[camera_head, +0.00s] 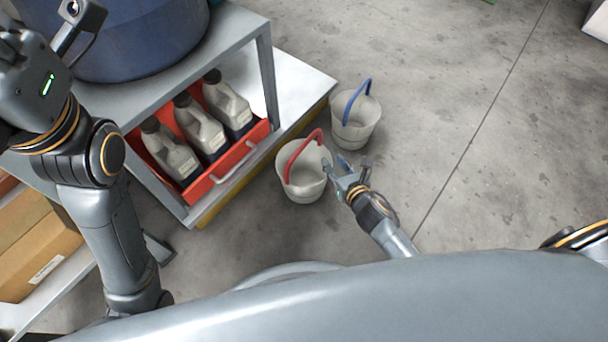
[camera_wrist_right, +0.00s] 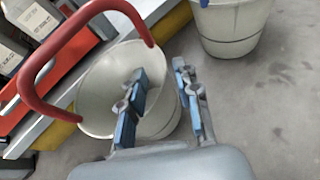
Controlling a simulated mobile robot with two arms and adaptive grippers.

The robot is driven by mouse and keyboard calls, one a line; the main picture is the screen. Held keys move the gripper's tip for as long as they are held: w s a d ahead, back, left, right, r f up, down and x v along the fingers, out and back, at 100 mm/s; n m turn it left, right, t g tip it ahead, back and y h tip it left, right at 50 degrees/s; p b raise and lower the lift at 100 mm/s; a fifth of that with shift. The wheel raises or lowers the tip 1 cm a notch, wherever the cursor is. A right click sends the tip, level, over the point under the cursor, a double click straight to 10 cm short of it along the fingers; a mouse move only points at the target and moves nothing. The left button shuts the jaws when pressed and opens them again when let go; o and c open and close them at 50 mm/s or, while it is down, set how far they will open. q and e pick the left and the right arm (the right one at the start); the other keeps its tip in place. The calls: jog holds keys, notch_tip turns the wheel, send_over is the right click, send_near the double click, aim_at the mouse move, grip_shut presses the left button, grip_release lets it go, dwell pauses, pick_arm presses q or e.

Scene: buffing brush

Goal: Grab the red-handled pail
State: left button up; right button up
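The red-handled pail (camera_head: 304,183) is a pale bucket on the concrete floor beside the shelf, its red handle raised. It also shows in the right wrist view (camera_wrist_right: 95,95), its mouth facing the camera and the handle up at left. My right gripper (camera_head: 341,168) is at the pail's right side. In the right wrist view its two blue-padded fingers (camera_wrist_right: 160,100) are apart, one in front of the pail's mouth and one by its right edge. I cannot tell whether they touch the rim. My left arm is raised at the upper left; its fingers do not show clearly.
A blue-handled pail (camera_head: 354,120) stands just behind and right of the red-handled one. A grey metal shelf (camera_head: 266,75) at left holds a red crate (camera_head: 240,160) of bottles and a big blue tub (camera_head: 140,40). Open floor (camera_head: 480,150) lies to the right.

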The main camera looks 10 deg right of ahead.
aim_at(329, 157)
jog(key=b+x, duration=0.1)
jog(key=x, duration=0.2)
jog(key=shift+w+f+b, duration=0.2)
jog(key=shift+b, duration=0.1)
grip_shut()
